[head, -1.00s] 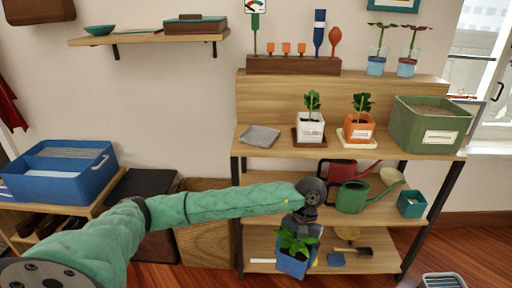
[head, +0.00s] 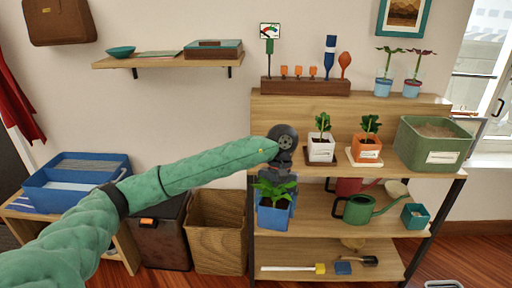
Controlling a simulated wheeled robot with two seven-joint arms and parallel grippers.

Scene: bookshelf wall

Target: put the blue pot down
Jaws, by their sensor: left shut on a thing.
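The blue pot (head: 273,217) holds a leafy green plant and hangs upright from my left gripper (head: 275,180). My left gripper is shut on the pot, though its fingertips are mostly hidden by the plant and wrist. In the picture the pot overlaps the left end of the middle shelf (head: 318,208), below the upper plank's front edge. I cannot tell whether it touches anything. The grey tray seen earlier on the upper plank is hidden behind my left wrist. My right gripper is not in view.
On the upper plank (head: 390,178) stand a white pot (head: 321,150), an orange pot (head: 366,151) and a green planter (head: 432,145). A green watering can (head: 360,210) and a teal pot (head: 415,216) are on the middle shelf. Wicker basket (head: 216,240) stands left.

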